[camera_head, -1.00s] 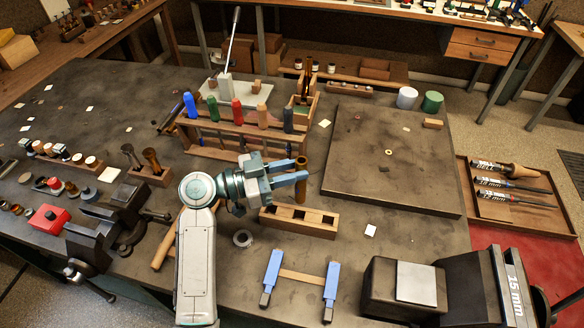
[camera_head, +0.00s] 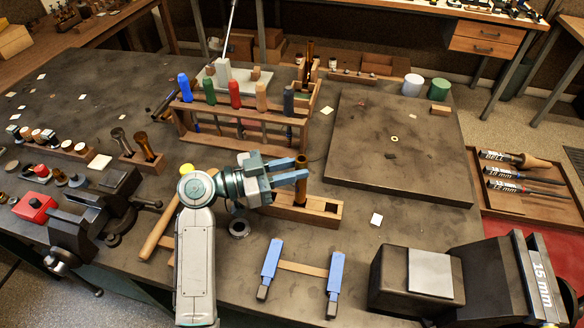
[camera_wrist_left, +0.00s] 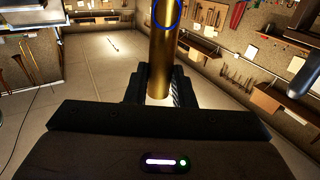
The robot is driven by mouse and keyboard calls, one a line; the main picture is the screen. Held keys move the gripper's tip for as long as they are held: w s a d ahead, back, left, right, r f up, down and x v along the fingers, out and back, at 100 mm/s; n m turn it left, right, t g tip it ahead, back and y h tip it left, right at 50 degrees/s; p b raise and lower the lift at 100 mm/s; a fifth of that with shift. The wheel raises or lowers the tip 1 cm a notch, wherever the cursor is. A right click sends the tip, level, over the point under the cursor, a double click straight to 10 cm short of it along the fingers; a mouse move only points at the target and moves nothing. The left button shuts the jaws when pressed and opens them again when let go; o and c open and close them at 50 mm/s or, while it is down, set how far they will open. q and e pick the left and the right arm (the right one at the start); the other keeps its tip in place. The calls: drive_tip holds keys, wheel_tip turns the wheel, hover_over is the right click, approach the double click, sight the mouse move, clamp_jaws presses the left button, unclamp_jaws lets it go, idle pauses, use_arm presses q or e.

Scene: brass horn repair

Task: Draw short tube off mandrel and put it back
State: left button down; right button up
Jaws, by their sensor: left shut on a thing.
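My left gripper (camera_head: 303,174) is shut on a brass tube (camera_head: 301,187), which stands upright between the fingers. In the left wrist view the tube (camera_wrist_left: 162,55) rises from between the dark jaws, with a blue ring mark near its top. The tube's lower end is at a wooden block with square slots (camera_head: 322,216), over or inside a slot; I cannot tell which. A dark form labelled 15 mm (camera_head: 543,285) stands at the lower right, partly cut off; no bare mandrel rod shows clearly there. My right gripper is not in view.
Two blue-handled pieces (camera_head: 271,262) lie in front of the block. A tool rack (camera_head: 243,132) stands behind my gripper. A dark vise (camera_head: 95,215) is at left, a flat dark plate (camera_head: 400,160) at right. A tray (camera_head: 490,202) of labelled mandrels lies at the far right.

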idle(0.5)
use_arm(q)
drive_tip(key=shift+b, duration=0.35)
idle(0.5)
drive_tip(key=shift+b, duration=0.7)
idle(0.6)
drive_tip(key=shift+f+b, duration=0.75)
drive_tip(key=shift+f+b, duration=0.75)
drive_tip(key=shift+b, duration=0.1)
drive_tip(key=shift+s+f, duration=0.2)
